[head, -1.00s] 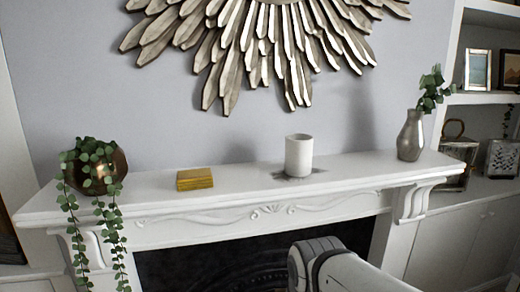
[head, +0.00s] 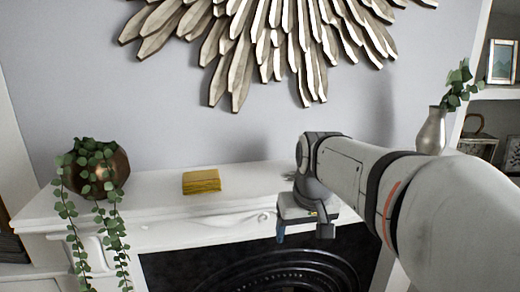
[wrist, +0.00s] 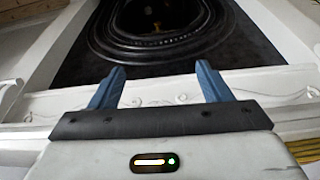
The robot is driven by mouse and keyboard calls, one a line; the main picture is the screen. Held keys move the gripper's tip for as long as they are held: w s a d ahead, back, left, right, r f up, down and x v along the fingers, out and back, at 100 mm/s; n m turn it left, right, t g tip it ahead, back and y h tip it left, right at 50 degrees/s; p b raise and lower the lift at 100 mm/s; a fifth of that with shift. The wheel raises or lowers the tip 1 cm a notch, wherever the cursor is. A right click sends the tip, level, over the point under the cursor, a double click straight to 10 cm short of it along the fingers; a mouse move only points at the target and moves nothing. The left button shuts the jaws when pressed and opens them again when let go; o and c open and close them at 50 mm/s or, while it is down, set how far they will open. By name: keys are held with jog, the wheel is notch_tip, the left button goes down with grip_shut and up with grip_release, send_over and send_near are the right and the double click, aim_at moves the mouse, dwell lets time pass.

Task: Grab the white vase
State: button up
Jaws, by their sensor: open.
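The white vase, a plain white cylinder on the mantel in the earlier head view, is not visible now; my arm covers that part of the mantel. My gripper (head: 303,234) is in front of the mantel's front edge in the head view, pointing down. In the wrist view my gripper (wrist: 160,72) has its two blue fingers spread, with nothing between them. Beyond the fingers are the mantel's carved front and the dark fireplace opening.
The white mantel (head: 150,212) holds a yellow box (head: 201,181), a bronze pot (head: 108,172) with trailing leaves at left, and a silver vase (head: 431,131) with greenery at right. The dark fireplace (head: 230,272) is below. A sunburst wall piece (head: 250,50) hangs above.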

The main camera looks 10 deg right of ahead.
jog(key=o, duration=0.5)
jog(key=shift+m+t, duration=0.5)
jog(key=w+d+r+p, duration=0.1)
jog(key=w+d+r, duration=0.1)
jog(key=w+r, duration=0.3)
jog(key=w+d+r+p, duration=0.1)
jog(key=w+d+r, duration=0.2)
jog(key=w+r, duration=0.2)
jog(key=w+d+r+p, duration=0.1)
jog(key=w+d+r, duration=0.2)
jog(key=w+r, duration=0.2)
notch_tip(320, 180, up, 2)
jog(key=shift+d+r, duration=0.1)
jog(key=shift+d, duration=0.05)
jog(key=shift+c, duration=0.2)
jog(key=shift+w+d, duration=0.1)
jog(key=shift+w, duration=0.05)
jog(key=shift+s+p+x, duration=0.2)
jog(key=shift+p+x, duration=0.3)
jog(key=shift+x, duration=3.25)
